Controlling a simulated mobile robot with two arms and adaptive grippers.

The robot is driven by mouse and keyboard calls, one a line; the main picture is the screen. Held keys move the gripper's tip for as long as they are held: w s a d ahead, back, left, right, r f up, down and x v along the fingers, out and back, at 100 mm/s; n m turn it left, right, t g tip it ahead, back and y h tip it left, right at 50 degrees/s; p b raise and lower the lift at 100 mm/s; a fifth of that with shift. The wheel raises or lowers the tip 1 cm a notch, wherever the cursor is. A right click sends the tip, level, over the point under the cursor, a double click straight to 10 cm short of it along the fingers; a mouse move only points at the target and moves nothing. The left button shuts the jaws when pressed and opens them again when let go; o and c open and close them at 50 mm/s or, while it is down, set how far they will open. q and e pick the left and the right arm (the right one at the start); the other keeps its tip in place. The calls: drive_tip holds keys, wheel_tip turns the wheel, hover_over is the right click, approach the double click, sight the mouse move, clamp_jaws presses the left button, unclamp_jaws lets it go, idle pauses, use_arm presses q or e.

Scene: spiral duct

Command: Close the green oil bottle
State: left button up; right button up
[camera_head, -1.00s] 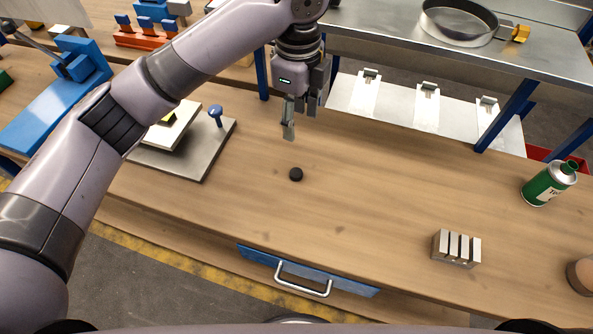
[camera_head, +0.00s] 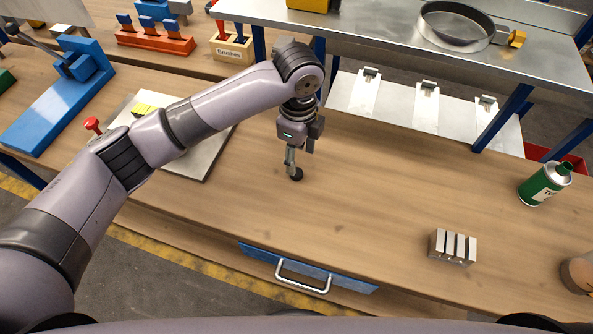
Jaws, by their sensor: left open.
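The green oil bottle (camera_head: 541,186) stands upright on the bench at the right, with a silver shoulder and a green neck at its top. A small black round cap (camera_head: 297,175) lies on the bench near the middle. My left gripper (camera_head: 294,167) points down right at the cap, with its fingers open. One finger overlaps the cap in the picture; I cannot tell whether they touch. The gripper is far to the left of the bottle. My right gripper is not in view.
A slotted metal block (camera_head: 453,248) stands on the bench at the right front. A metal shelf (camera_head: 385,38) with a round pan (camera_head: 457,22) is raised at the back. A steel plate (camera_head: 205,160) lies left of the gripper, partly behind my arm. Bare wood lies between cap and bottle.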

sight(297, 172)
use_arm(q)
drive_tip(key=shift+s+f, duration=0.15)
drive_tip(key=shift+f, duration=0.25)
wheel_tip(297, 172, down, 4)
drive_tip(key=shift+s+a+f+p, duration=0.1)
drive_tip(key=shift+s+f+p, duration=0.05)
drive_tip(key=shift+p, duration=0.65)
drive_tip(key=shift+c, duration=0.5)
drive_tip(key=c, duration=0.7)
wheel_tip(297, 172, up, 20)
drive_tip(key=shift+r+b, duration=0.1)
drive_tip(key=shift+b, duration=1.05)
